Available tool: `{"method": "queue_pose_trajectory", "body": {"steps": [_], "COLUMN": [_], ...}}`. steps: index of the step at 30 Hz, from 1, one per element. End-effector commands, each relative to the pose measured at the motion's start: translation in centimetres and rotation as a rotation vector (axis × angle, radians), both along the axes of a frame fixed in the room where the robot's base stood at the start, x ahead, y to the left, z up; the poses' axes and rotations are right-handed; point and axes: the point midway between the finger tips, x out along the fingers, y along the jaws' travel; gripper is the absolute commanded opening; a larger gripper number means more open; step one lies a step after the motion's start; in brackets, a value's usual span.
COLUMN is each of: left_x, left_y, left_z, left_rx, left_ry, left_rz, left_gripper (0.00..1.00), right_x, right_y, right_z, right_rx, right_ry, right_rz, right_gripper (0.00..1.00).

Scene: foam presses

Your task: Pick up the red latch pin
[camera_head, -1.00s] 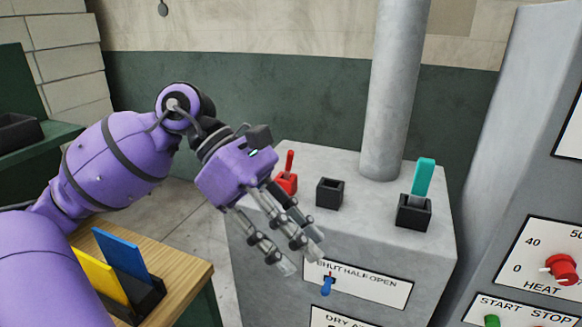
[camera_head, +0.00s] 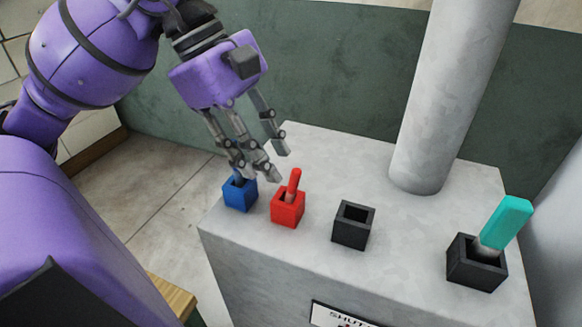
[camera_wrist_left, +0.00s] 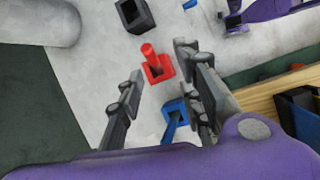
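The red latch pin (camera_head: 293,184) stands tilted in a red square socket (camera_head: 287,208) on top of the grey press. In the left wrist view the red pin (camera_wrist_left: 149,51) and its socket (camera_wrist_left: 158,70) lie between the finger ends as seen from the camera. My left gripper (camera_head: 268,163) is open and empty. Its fingertips are above and to the left of the red pin, near the blue socket, and I see no contact with the red pin. A purple arm part of mine shows at the top right of the wrist view; I cannot make out the right gripper's fingers.
A blue socket (camera_head: 240,194) with a blue pin stands just left of the red one, partly behind the fingers. An empty black socket (camera_head: 352,227) is to the right. Further right, a teal handle (camera_head: 507,222) leans in another black socket (camera_head: 476,266). A thick grey column (camera_head: 430,120) rises behind.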

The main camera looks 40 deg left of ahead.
Motion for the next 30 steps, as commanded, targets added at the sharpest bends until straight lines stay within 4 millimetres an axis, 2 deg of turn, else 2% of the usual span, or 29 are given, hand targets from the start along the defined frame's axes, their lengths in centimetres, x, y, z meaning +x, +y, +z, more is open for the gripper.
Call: {"method": "queue_pose_trajectory", "body": {"steps": [7,24,30], "left_x": [0.2,2.0,2.1], "left_y": [-0.3,-3.4,-3.5], "left_z": [-0.7,-6.4,-6.7], "left_rx": [0.001,0.0,0.001], "left_ry": [0.001,0.0,-0.001], "left_rz": [0.0,-0.001,0.0], "left_gripper": [0.33,0.33,0.33], "right_x": [-0.1,-0.2,-0.1], "right_y": [-0.1,-0.4,-0.1], "right_z": [-0.1,0.1,0.1], "right_rx": [-0.001,-0.006,-0.001], "right_ry": [0.002,0.004,0.003], "right_rz": [-0.001,0.004,0.002], "right_gripper": [0.4,0.4,0.4]}}
